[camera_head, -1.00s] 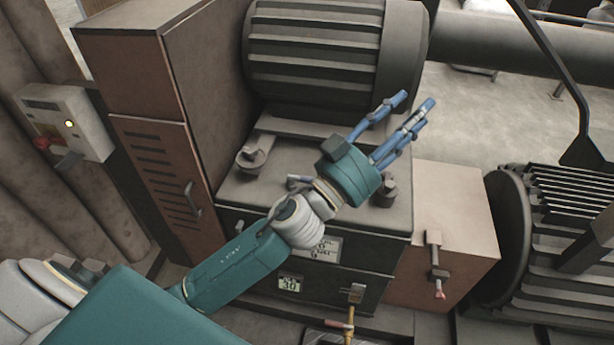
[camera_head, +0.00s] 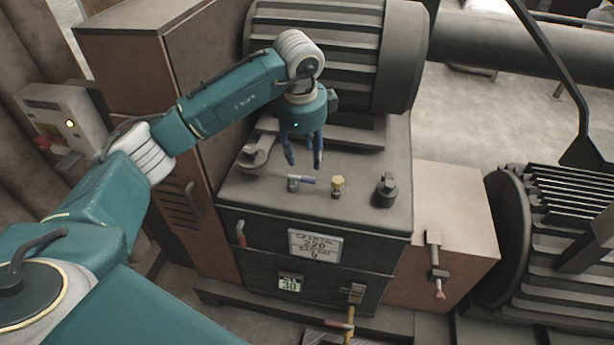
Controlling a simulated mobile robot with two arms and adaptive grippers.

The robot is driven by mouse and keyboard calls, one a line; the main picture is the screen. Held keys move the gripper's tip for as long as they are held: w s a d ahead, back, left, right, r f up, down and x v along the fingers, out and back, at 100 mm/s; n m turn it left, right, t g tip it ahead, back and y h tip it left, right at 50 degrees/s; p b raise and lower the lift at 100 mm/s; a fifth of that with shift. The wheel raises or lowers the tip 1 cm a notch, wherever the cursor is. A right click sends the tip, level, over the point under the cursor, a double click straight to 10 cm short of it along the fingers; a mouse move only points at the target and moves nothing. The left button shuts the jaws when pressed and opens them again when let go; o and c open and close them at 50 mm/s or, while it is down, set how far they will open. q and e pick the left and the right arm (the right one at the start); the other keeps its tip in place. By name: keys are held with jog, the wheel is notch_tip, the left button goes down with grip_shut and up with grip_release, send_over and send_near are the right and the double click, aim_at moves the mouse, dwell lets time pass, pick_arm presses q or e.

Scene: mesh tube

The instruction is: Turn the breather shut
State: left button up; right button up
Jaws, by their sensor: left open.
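My left gripper (camera_head: 303,160) hangs fingers-down over the top of a dark gearbox-like housing (camera_head: 340,215). It is open with nothing between its blue fingers. Just below the fingertips, a small valve with a blue-grey lever (camera_head: 301,180) lies on the housing top. A brass-yellow hex fitting (camera_head: 337,185) stands to the right of the lever. A dark capped plug (camera_head: 385,190) stands further right, and a round grey cap (camera_head: 252,158) stands to the left. No label shows which of these is the breather. The fingertips look apart from the lever. My right gripper is not in view.
A ribbed motor (camera_head: 320,60) rises close behind the gripper. A tall brown cabinet (camera_head: 180,100) stands left. A control box (camera_head: 65,118) is at far left.

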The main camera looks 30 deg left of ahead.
aim_at(308, 180)
pick_arm(q)
jog(key=f+p, duration=0.1)
jog(key=f, duration=0.2)
jog(key=w+f+p, duration=0.1)
jog(key=f, duration=0.2)
jog(key=f+p, duration=0.1)
jog(key=f, duration=0.2)
jog(key=shift+w+a, duration=0.25)
jog(key=shift+w, duration=0.1)
jog(key=shift+w+f, duration=0.15)
jog(key=shift+f, duration=0.6)
grip_shut()
